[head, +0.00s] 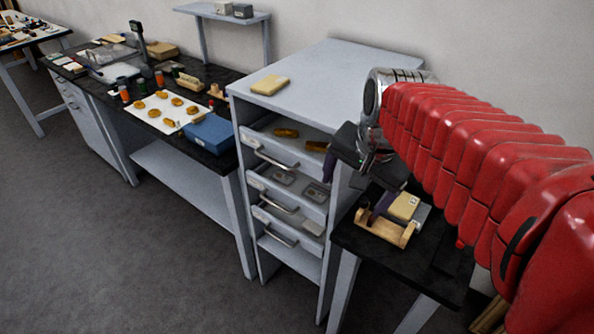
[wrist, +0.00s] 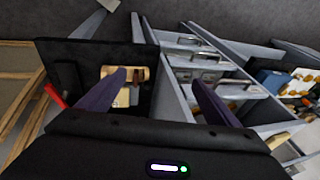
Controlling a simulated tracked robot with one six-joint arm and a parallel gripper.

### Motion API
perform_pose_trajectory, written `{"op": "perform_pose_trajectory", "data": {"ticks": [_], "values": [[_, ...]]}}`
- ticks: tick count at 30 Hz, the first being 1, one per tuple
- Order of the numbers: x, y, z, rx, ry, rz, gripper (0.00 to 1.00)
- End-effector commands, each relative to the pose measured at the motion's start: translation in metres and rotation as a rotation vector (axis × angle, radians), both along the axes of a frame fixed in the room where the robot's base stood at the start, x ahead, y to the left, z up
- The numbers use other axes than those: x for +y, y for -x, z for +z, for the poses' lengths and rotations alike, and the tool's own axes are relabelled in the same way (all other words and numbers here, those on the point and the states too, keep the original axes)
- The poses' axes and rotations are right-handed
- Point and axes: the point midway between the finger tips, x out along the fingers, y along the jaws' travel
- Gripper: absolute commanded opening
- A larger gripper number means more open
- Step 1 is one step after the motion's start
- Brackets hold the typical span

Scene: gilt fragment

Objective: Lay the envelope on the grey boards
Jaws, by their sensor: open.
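A cream packet with a small label, which looks like the envelope (head: 403,206), lies on the small dark table at the right. Flat grey boards (head: 421,216) show beside and partly under it; the exact contact is hard to tell. A similar plain pale yellow packet (head: 270,85) lies on the cabinet top. My gripper (head: 338,164) is above the small table's left side, next to the cabinet, apart from the packet. In the wrist view my gripper (wrist: 160,80) has its purple fingers wide apart with nothing between them. The left finger partly hides the things on the small table there.
A wooden holder (head: 385,229) stands at the packet's front edge. The grey cabinet (head: 345,75) with its open drawers (head: 287,165) rises close left of my gripper. A blue box (head: 210,133) and a white tray (head: 162,110) with amber pieces sit on the far bench.

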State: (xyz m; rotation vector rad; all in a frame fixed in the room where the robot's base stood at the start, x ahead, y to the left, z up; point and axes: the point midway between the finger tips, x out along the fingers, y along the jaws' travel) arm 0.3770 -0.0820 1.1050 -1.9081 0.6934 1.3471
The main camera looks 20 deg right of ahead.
Motion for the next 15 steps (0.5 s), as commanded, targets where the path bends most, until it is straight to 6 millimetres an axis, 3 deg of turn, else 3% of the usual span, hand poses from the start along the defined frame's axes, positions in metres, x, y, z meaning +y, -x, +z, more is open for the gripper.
{"op": "perform_pose_trajectory", "data": {"ticks": [3, 9, 15], "values": [[0.025, 0.019, 0.000, -0.034, 0.069, 0.200, 0.85], [0.058, 0.050, -0.008, -0.087, 0.195, 0.527, 0.85], [0.078, 0.073, -0.018, -0.130, 0.301, 0.779, 0.85]]}}
